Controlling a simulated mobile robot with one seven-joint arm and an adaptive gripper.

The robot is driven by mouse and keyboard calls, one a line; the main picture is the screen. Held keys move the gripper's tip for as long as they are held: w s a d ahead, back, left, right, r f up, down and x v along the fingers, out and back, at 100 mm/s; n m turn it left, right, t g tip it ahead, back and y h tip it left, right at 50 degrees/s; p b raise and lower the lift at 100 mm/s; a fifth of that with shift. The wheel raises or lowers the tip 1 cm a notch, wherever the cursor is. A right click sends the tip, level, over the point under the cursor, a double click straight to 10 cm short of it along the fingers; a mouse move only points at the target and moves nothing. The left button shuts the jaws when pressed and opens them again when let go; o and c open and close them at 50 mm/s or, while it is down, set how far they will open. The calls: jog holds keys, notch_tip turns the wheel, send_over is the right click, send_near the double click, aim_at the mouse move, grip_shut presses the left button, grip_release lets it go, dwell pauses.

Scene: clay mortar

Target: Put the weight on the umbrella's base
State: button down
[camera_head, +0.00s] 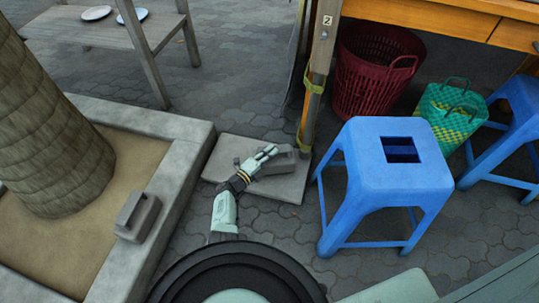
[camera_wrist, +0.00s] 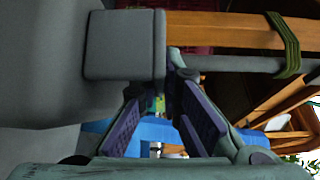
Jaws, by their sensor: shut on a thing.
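The umbrella's base is a flat grey slab (camera_head: 232,158) on the paving, with the upright pole (camera_head: 319,80) at its right corner. A grey weight (camera_head: 284,163) is over the slab beside the pole, and my gripper (camera_head: 266,154) is shut on it. In the wrist view the grey block of the weight (camera_wrist: 125,45) is close against the slab's grey surface (camera_wrist: 45,60). My fingers (camera_wrist: 165,97) close around its dark handle part. I cannot tell whether the weight fully rests on the slab.
A blue stool (camera_head: 385,165) stands right of the slab. A dark red basket (camera_head: 372,85) and a green-yellow basket (camera_head: 450,112) are behind it, under a wooden table (camera_head: 450,18). The stone planter rim (camera_head: 180,170) with a trunk is at left. Paving behind the slab is clear.

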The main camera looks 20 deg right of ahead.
jog(key=shift+w+f+b, duration=0.2)
jog(key=shift+f+b, duration=0.55)
jog(key=shift+f, duration=0.1)
jog(key=shift+r, duration=0.1)
jog(key=c, duration=2.2)
grip_release()
jog(key=shift+s+f, duration=0.2)
jog(key=shift+f, duration=0.35)
jog(key=o, duration=0.4)
jog(key=shift+r, duration=0.1)
jog(key=shift+o, duration=0.2)
jog(key=shift+r, duration=0.1)
